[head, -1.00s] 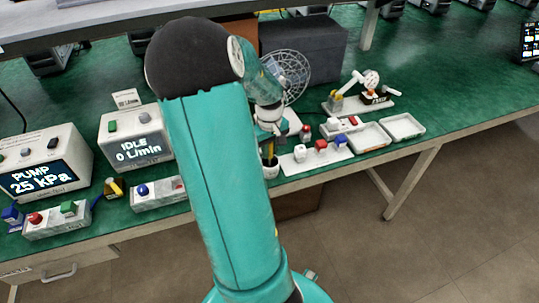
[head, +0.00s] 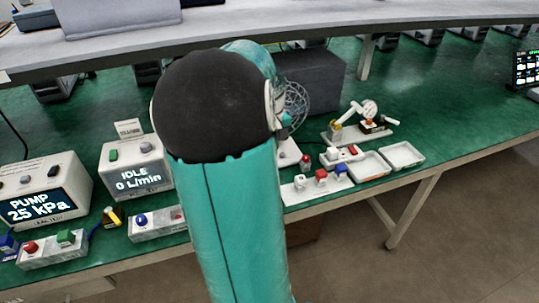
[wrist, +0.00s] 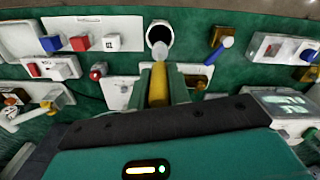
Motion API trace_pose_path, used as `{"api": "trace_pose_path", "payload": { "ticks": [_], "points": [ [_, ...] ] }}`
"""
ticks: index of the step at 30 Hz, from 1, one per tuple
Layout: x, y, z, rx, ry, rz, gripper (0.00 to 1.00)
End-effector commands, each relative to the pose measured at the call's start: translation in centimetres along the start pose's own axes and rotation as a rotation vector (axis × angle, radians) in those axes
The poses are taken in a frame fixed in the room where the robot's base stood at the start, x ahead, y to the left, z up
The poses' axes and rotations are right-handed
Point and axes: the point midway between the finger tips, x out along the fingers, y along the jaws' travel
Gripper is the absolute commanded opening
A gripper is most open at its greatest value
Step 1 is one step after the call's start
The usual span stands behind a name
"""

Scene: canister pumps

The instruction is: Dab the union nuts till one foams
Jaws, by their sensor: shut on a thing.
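In the wrist view my gripper (wrist: 160,72) is shut on a yellow stick-like handle (wrist: 158,88). Its pale end (wrist: 160,50) points at the mouth of a white cup (wrist: 150,27) with a dark inside. I cannot tell whether that end is in the cup or above it. In the head view my arm hides the gripper, stick and cup. No union nut can be made out for certain. A white fixture (head: 338,136) with yellow and orange parts stands right of my arm; part of it shows at the left of the wrist view (wrist: 28,112). No foam shows.
A dark box (head: 312,80) and wire guard (head: 296,103) stand behind.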

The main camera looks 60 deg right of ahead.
Motion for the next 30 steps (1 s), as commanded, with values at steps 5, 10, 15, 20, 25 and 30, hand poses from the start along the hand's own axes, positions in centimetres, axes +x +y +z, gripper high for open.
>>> {"api": "trace_pose_path", "payload": {
  "ticks": [5,10,15,20,25,30],
  "points": [
    [-1.0,0.0,0.0,-0.001,0.001,-0.001,0.0],
    [-1.9,0.0,0.0,-0.001,0.001,0.0,0.0],
    [-2.9,0.0,0.0,0.0,0.002,0.0,0.0],
    [-3.7,0.0,0.0,0.0,0.001,-0.001,0.0],
    [-4.6,0.0,0.0,-0.001,0.001,-0.001,0.0],
    [-5.2,0.0,0.0,-0.001,0.0,0.0,0.0]
  ]
}}
